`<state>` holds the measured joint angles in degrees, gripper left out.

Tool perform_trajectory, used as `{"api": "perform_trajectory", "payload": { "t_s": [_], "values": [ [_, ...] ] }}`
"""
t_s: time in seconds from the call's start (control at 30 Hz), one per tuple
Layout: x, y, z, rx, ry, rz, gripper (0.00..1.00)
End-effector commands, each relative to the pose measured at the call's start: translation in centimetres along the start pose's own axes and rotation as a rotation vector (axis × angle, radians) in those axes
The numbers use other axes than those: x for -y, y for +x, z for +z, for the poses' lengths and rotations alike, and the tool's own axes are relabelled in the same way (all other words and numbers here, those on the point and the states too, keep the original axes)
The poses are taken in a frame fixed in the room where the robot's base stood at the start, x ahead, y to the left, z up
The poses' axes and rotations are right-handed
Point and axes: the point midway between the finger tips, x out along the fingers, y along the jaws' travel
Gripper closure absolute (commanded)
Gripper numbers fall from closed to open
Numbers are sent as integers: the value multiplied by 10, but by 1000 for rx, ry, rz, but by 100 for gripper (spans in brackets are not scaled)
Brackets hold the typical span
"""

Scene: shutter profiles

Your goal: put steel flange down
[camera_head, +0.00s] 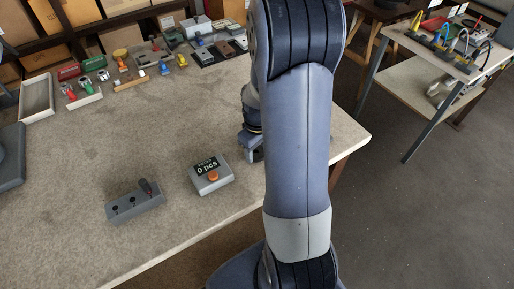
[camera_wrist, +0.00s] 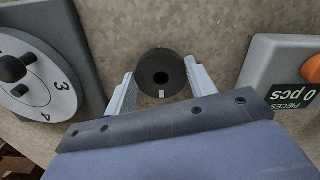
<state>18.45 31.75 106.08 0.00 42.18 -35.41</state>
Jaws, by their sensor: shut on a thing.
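I cannot tell whether the flange touches the table. In the head view my gripper (camera_head: 252,148) is low over the right part of the worktable (camera_head: 200,115), partly behind my arm. The flange is hidden there.
A counter box (camera_head: 211,175) reading 0 pcs, with an orange button, stands near the gripper. In the wrist view a numbered dial on a grey base (camera_wrist: 40,75) is at left. A grey block with a small lever (camera_head: 135,203) stands near the front edge. Parts crowd the back.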

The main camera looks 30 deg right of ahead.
Motion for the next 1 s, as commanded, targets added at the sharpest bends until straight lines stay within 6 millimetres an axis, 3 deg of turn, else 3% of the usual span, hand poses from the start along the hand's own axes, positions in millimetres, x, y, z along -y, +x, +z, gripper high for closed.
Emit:
{"api": "perform_trajectory", "payload": {
  "t_s": [0.3, 0.33, 0.57, 0.83, 1.0],
  "values": [
    [0, 4, 0, -1, 0, 1, 78],
    [0, 3, 0, 0, 0, 0, 45],
    [0, 2, 0, 0, 0, 0, 26],
    [0, 1, 0, 0, 0, 0, 26],
    [-1, -12, -1, -3, 0, 2, 26]
  ]
}}
